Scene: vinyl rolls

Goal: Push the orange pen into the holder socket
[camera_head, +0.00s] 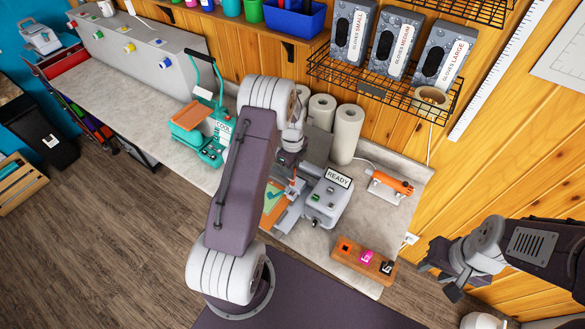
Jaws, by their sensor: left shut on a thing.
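My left gripper (291,180) points down over the left end of the grey cutting machine (325,201) marked READY. It is shut on a small orange-red piece, which I take to be the orange pen (291,184); the arm hides most of it. The holder socket is not clearly visible; the machine's carriage area under the gripper is partly covered. I cannot tell how deep the pen sits. A wooden block (350,262) with orange, pink and black positions stands at the bench's front right. My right gripper (440,281) is open and empty, right of that block.
An orange-handled tool (392,183) lies right of the machine. White rolls (347,134) stand behind it. A teal press (206,140) marked COOL stands left of my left arm. A wire shelf (385,88) with glove boxes hangs above.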

